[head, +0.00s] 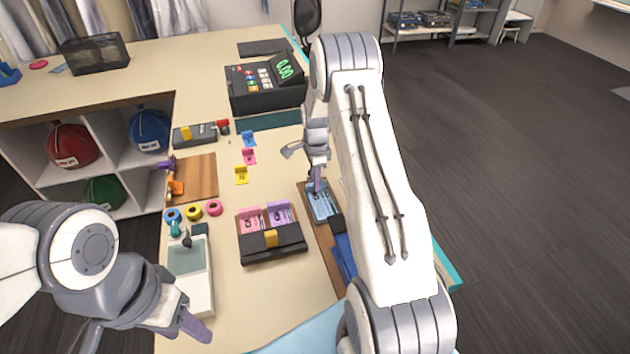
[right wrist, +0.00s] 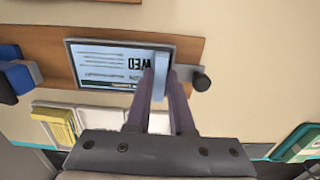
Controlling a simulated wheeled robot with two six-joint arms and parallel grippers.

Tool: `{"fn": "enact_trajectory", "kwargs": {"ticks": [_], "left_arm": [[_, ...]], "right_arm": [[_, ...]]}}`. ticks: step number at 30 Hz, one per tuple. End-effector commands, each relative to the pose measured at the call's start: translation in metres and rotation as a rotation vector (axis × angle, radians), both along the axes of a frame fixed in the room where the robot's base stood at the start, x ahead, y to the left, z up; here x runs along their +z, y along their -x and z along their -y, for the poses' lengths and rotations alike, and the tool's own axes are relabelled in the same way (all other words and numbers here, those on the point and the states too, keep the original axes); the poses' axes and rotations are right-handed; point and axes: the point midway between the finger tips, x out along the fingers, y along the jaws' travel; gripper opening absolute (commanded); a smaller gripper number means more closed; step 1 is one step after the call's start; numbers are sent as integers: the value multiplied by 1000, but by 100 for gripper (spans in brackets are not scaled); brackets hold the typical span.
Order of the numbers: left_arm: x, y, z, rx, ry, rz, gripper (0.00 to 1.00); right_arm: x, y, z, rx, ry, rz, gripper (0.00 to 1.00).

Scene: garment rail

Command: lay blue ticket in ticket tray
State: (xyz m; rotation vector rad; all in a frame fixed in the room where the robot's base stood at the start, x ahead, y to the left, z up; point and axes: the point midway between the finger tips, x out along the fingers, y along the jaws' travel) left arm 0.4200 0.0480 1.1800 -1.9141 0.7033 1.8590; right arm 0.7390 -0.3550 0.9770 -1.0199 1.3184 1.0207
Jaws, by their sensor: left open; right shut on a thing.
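The blue ticket (head: 325,207) is a pale blue printed card with an upright tab. In the right wrist view the ticket (right wrist: 105,68) shows "WED" and lies flat within the dark rim of the ticket tray (right wrist: 196,47), on a brown board. Whether it rests on the tray floor or is just above it cannot be told. My right gripper (head: 316,186) is shut on the tab; its purple fingers (right wrist: 161,82) stand either side of it. My left gripper (head: 196,318) is open and empty at the lower left, beside a white tray.
A black holder (head: 272,252) with pink and purple tickets stands left of the board. A blue item (head: 344,257) and a dark block (head: 337,228) are close to the ticket tray. Small colored numbered tags (head: 249,156) and a cash register (head: 262,92) stand further back.

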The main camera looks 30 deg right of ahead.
Motion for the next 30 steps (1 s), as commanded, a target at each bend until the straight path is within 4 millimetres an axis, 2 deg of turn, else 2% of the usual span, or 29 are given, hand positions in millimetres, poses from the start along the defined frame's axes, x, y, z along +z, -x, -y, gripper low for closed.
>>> {"fn": "enact_trajectory", "kwargs": {"ticks": [14,15,17,23,24,26,27,30], "left_arm": [[-1,0,0,0,0,0,50],[-1,0,0,0,0,0,50],[-1,0,0,0,0,0,50],[-1,0,0,0,0,0,50],[-1,0,0,0,0,0,50],[-1,0,0,0,0,0,50],[-1,0,0,0,0,0,50],[-1,0,0,0,0,0,50]], "right_arm": [[-2,0,0,0,0,0,0],[-2,0,0,0,0,0,36],[-2,0,0,0,0,0,56],[-2,0,0,0,0,0,56],[-2,0,0,0,0,0,59],[-2,0,0,0,0,0,82],[-2,0,0,0,0,0,86],[-2,0,0,0,0,1,86]]}}
